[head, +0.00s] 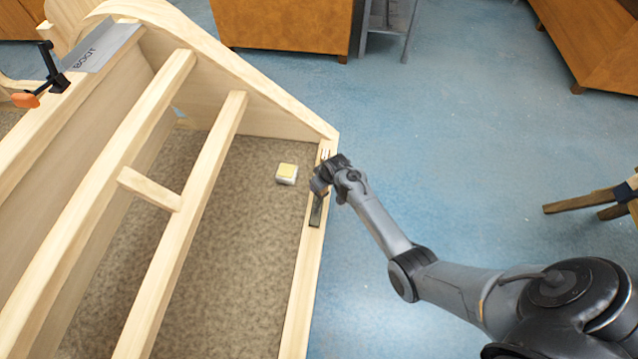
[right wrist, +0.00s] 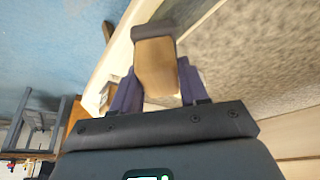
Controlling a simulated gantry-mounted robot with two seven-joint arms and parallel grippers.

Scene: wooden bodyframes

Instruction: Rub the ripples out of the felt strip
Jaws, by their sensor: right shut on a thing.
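The felt strip (head: 316,212) is a dark, narrow piece on the top of the wooden rail along the frame's right side. Part of it is hidden under my right gripper, and ripples are too small to make out. My right gripper (head: 320,188) is over the rail at the strip's upper end. In the right wrist view, my right gripper (right wrist: 157,82) is shut on a tan wooden block (right wrist: 157,64) with a dark end. I cannot tell whether the block touches the felt. My left gripper is not in view.
A small yellow-topped block (head: 287,172) lies on the brown panel (head: 245,240) inside the frame. A clamp with an orange handle (head: 26,100) and a grey plate (head: 105,46) are at upper left. Wooden beams (head: 195,200) cross the frame.

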